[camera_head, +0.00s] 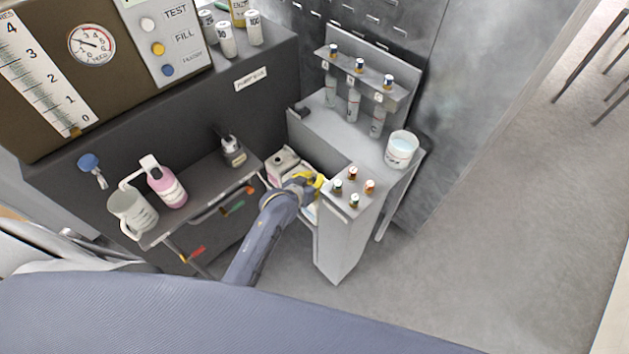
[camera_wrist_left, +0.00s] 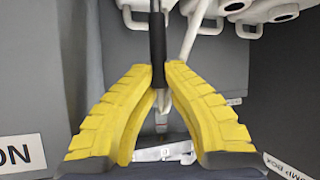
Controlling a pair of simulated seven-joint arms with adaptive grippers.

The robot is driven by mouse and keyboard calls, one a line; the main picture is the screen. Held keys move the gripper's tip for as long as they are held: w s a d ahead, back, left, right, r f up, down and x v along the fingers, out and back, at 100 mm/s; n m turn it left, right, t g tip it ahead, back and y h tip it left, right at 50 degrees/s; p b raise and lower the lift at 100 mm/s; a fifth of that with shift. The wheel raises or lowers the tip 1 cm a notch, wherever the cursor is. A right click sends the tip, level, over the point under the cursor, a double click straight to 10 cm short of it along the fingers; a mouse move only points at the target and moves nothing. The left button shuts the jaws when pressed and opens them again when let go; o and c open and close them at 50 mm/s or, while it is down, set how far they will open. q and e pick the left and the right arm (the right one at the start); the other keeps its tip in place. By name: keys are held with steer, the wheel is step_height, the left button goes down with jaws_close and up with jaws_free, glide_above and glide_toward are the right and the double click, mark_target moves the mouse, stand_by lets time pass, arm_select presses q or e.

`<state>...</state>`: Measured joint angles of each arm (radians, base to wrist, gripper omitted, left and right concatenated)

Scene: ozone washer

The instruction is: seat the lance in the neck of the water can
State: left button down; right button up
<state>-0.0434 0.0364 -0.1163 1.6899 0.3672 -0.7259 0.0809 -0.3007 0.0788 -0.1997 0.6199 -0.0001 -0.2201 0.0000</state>
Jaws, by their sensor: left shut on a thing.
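My left gripper (camera_head: 308,183) has yellow fingers and reaches in beside a white stand. In the left wrist view the gripper (camera_wrist_left: 161,68) is shut on a slim black rod (camera_wrist_left: 157,38), apparently the lance. A pale tip shows just below the fingertips. In the head view I cannot make out the rod. A pale can with a dark cap (camera_head: 283,158), apparently the water can, stands right behind the gripper, partly hidden by it. Its neck is not clear, and I cannot tell whether the rod touches it. My right gripper is not in view.
A grey shelf (camera_head: 205,187) at left holds a pink bottle (camera_head: 167,187) and a white jug (camera_head: 132,212). The white stand (camera_head: 342,232) with small capped vials is close on the gripper's right. A white bucket (camera_head: 402,149) stands behind it. Open floor (camera_head: 450,250) lies at right.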

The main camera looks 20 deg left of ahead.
arm_select(q)
steer(key=shift+f, duration=0.45)
steer(key=c, duration=1.5)
jaws_free()
